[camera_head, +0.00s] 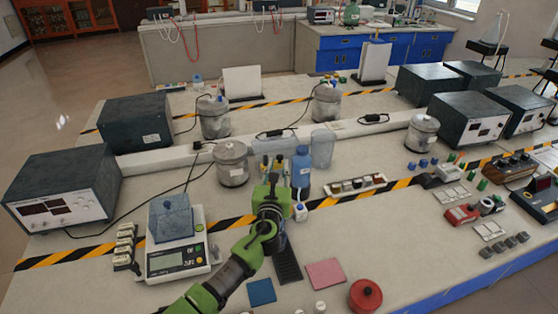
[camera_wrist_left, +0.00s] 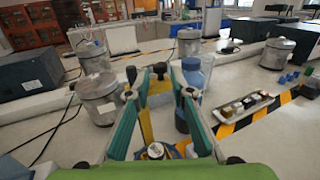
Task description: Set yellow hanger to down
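My left gripper (camera_head: 270,190) reaches over the middle of the bench from below. In the left wrist view its two teal fingers (camera_wrist_left: 160,80) stand apart with a gap between them. A narrow yellow piece (camera_wrist_left: 147,125) shows between the fingers, close to the left one; I cannot tell whether it touches. A pale yellow block with a dark knob (camera_wrist_left: 160,92) stands beyond the fingertips. In the head view small yellow parts (camera_head: 265,161) show just behind the gripper, partly hidden by it. I cannot tell for sure which is the yellow hanger. My right gripper is not in view.
A blue bottle (camera_head: 301,175) stands just right of the gripper, with a clear beaker (camera_head: 322,148) behind it. A metal canister (camera_head: 232,165) stands to the left. A scale (camera_head: 178,258) is at the lower left, and a rack (camera_head: 345,186) of small items lies to the right.

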